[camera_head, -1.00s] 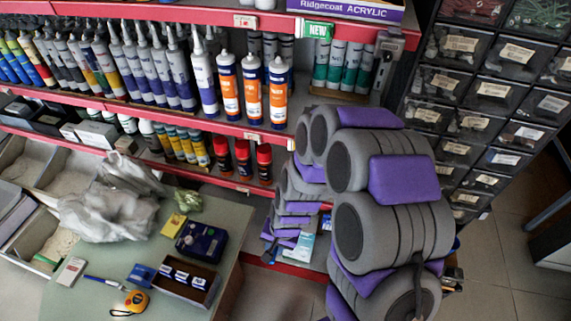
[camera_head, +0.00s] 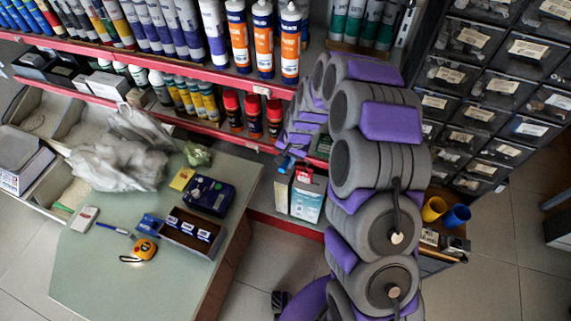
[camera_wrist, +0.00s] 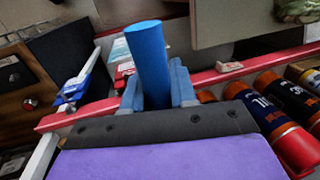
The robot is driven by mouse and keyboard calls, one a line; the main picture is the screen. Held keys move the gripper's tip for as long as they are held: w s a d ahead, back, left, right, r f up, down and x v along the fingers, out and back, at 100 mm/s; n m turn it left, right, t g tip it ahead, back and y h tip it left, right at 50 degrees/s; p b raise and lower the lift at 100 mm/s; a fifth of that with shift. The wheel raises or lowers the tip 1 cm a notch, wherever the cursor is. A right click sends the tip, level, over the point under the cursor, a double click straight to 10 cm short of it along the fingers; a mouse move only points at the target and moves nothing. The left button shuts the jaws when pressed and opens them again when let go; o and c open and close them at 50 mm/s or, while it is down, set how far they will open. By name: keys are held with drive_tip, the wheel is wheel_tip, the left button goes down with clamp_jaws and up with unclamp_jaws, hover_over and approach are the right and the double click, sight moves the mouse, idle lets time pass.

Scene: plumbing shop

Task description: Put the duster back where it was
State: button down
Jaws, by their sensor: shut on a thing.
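My gripper (camera_head: 286,164) is at the end of my grey and purple arm, in front of the lower shelves and just below the red-capped cans. In the wrist view my gripper (camera_wrist: 156,85) has its two blue fingers on either side of a blue cylinder (camera_wrist: 148,52), which looks like the duster's handle. It is shut on this cylinder, which sticks out beyond the fingers. The duster's head cannot be made out. In the head view the held piece is too small to tell apart from the fingers.
A box (camera_head: 307,197) stands on the low red-edged shelf below my gripper. Red-capped cans (camera_head: 253,115) stand above left. The green table (camera_head: 95,262) bears a plastic bag (camera_head: 120,160) and small tools. Drawer cabinets (camera_head: 485,90) and cups (camera_head: 433,209) are at the right.

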drive_tip(key=x, duration=0.2)
drive_tip(key=b+x, duration=0.1)
drive_tip(key=shift+w+f, duration=0.25)
drive_tip(key=shift+f, duration=0.1)
drive_tip(key=c, duration=1.1)
unclamp_jaws()
drive_tip(key=shift+d, duration=0.25)
drive_tip(key=shift+o, duration=1)
drive_tip(key=v, duration=0.4)
drive_tip(key=p+v, duration=0.1)
drive_tip(key=v, duration=0.3)
drive_tip(key=a+p+v, duration=0.1)
drive_tip(key=v, duration=0.3)
drive_tip(key=shift+s+r, duration=0.1)
